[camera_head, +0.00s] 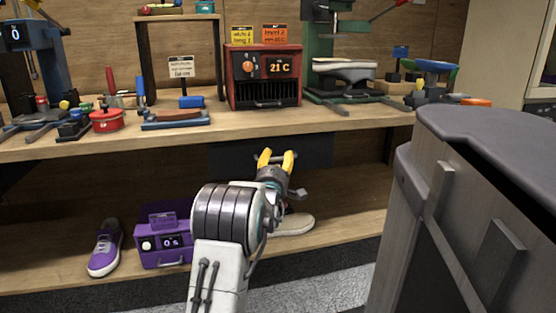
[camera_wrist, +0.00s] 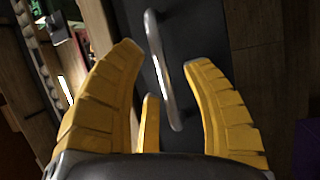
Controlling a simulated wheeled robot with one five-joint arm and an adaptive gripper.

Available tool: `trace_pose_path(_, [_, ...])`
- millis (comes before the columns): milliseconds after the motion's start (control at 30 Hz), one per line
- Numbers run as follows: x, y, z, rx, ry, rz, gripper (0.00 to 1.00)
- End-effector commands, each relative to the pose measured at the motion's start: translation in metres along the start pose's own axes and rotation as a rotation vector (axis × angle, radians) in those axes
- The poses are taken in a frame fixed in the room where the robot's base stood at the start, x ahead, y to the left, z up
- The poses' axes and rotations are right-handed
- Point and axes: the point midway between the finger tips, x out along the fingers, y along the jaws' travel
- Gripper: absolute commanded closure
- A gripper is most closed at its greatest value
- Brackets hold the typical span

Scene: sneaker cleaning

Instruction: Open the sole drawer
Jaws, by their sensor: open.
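The sole drawer (camera_head: 232,161) is a dark panel under the front edge of the workbench in the head view, and it looks shut. In the wrist view its dark front (camera_wrist: 205,28) fills the upper middle, with a silver bar handle (camera_wrist: 162,70) on it. My gripper (camera_head: 277,158) is in front of the drawer, its yellow fingers open and empty. In the wrist view the fingers (camera_wrist: 165,60) stand on either side of the handle, which lies between the tips. I cannot tell whether they touch it. My arm hides part of the drawer front in the head view.
The workbench (camera_head: 350,122) above carries a red heater box (camera_head: 263,77), a green press (camera_head: 330,50) and small tools. On the lower shelf are a purple box (camera_head: 165,238), a purple sneaker (camera_head: 105,250) and a pale shoe (camera_head: 294,224). A grey cabinet (camera_head: 410,215) stands close on the right.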

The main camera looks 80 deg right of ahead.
Motion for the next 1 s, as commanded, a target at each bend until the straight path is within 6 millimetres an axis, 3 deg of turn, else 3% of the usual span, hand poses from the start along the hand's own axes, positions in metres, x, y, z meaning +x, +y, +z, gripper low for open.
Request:
trace_pose_path(600, [0.0114,0.0002,-0.0001,0.000,0.000,0.000,0.52])
trace_pose_path(1000, [0.0112,0.0004,-0.0002,0.000,0.000,0.000,0.88])
